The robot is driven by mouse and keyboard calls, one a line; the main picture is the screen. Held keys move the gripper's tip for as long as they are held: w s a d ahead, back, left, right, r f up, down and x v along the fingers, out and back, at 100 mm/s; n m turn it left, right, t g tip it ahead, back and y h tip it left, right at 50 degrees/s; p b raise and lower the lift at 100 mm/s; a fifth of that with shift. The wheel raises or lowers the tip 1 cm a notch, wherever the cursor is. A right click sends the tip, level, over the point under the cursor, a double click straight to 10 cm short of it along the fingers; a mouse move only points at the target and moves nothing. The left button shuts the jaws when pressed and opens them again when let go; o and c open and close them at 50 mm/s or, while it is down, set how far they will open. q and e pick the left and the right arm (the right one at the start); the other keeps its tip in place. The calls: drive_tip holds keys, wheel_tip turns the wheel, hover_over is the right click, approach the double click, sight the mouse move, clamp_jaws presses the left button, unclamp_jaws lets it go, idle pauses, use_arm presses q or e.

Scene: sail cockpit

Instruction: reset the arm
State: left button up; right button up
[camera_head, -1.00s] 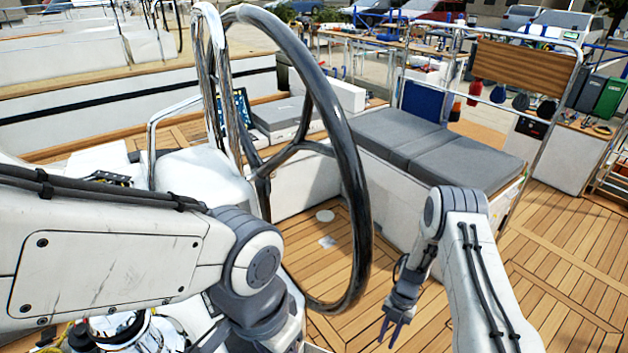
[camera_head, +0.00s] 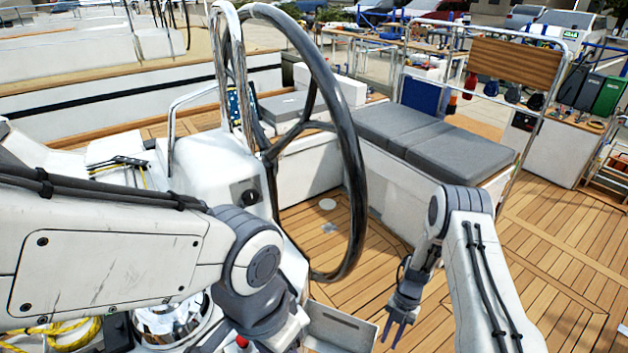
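My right arm comes in from the lower right. Its dark gripper (camera_head: 396,328) points down over the teak deck, with its two narrow fingers apart and nothing between them. My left arm reaches in from the left across the lower part of the view. Its gripper is not in view; the wrist end runs down behind the arm's own joint near the bottom edge.
A large black steering wheel (camera_head: 354,190) stands on a white pedestal (camera_head: 215,165) close to my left arm. A chrome winch (camera_head: 165,320) and yellow rope (camera_head: 60,335) lie low left. Grey cushions (camera_head: 440,145) top the bench. The teak deck (camera_head: 560,260) is clear at right.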

drive_tip(key=w+a+r+m+t+b, duration=0.35)
drive_tip(key=w+a+r+t, duration=0.25)
drive_tip(key=w+a+r, duration=0.5)
wheel_tip(320, 180, up, 13)
drive_tip(key=w+a+m+t+h+b, duration=0.1)
drive_tip(key=a+m+t+h+b, duration=0.2)
drive_tip(key=m, duration=0.5)
use_arm(q)
wheel_tip(320, 180, down, 10)
drive_tip(key=b, duration=0.3)
drive_tip(key=shift+s+d, duration=0.15)
drive_tip(key=shift+d, duration=0.15)
use_arm(e)
drive_tip(key=s+r+m+g, duration=0.1)
drive_tip(key=s+m, duration=0.2)
drive_tip(key=s, duration=0.8)
drive_tip(key=s+a+r+m+g+y, duration=0.1)
drive_tip(key=s+m+g, duration=0.1)
drive_tip(key=s, duration=0.9)
drive_tip(key=s+a+r+m+g, duration=0.1)
drive_tip(key=s+m, duration=0.4)
drive_tip(key=s, duration=0.7)
drive_tip(key=shift+r+g, duration=0.45)
drive_tip(key=shift+g, duration=0.15)
